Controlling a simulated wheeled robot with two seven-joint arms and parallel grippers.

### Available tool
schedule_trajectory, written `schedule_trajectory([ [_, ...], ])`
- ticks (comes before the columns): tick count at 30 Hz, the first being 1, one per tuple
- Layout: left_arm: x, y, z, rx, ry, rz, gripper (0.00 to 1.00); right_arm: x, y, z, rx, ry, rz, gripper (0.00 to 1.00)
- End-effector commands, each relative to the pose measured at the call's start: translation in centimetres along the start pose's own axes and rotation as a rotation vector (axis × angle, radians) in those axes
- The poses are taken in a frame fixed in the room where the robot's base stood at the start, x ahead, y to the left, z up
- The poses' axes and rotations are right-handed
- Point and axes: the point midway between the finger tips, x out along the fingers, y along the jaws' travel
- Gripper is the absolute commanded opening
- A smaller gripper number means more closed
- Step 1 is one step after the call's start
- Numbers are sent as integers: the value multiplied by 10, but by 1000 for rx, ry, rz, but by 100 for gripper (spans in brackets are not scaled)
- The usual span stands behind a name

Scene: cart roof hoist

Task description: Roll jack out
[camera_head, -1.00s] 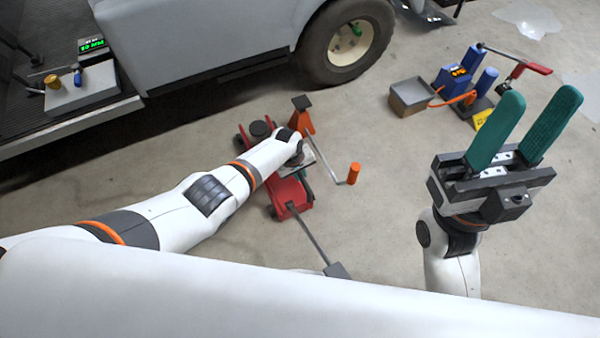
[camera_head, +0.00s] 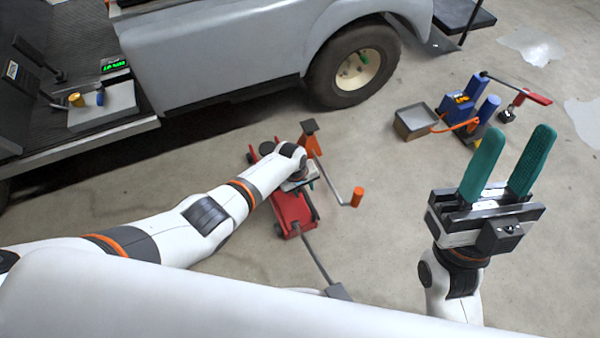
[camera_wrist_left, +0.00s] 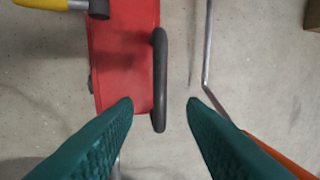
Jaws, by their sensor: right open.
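The red jack (camera_head: 291,211) lies on the floor ahead of me, with a long grey handle (camera_head: 316,259) running back toward me. My left arm reaches over it and hides part of its middle. In the left wrist view my left gripper (camera_wrist_left: 160,112) is open, with its teal fingers apart. Between and beyond them is a black bar (camera_wrist_left: 160,78) along the side of the red jack body (camera_wrist_left: 124,50). Whether the fingers touch the bar I cannot tell. My right gripper (camera_head: 497,165) is open and empty, raised over the floor at the right.
An orange stand (camera_head: 312,142) and a bent grey rod with an orange grip (camera_head: 357,197) are close right of the jack. A grey vehicle (camera_head: 220,45) with a wheel (camera_head: 352,65) stands behind. A grey tray (camera_head: 415,122) and blue pump unit (camera_head: 475,105) sit back right.

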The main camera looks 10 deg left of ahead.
Motion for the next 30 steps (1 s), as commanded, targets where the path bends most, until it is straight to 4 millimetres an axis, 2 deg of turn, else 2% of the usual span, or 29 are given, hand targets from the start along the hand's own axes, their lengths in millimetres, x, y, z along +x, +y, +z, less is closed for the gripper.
schedule_trajectory([
  [1, -8, 0, 0, -1, 0, 1, 38, 6, -1, -8, -4, 63, -1, 42],
  [8, -22, 0, 0, 1, 0, 1, 38, 0, -7, -57, -22, 373, -8, 42],
  [18, -46, 0, 0, 0, 1, 1, 38, -35, -17, -112, -44, 814, -27, 42],
  [24, -56, 0, 0, 0, 1, 1, 38, -59, -22, -128, -52, 1003, -38, 42],
  [30, -59, 1, 0, 0, 1, 2, 38, -71, -24, -134, -54, 1085, -43, 42],
])
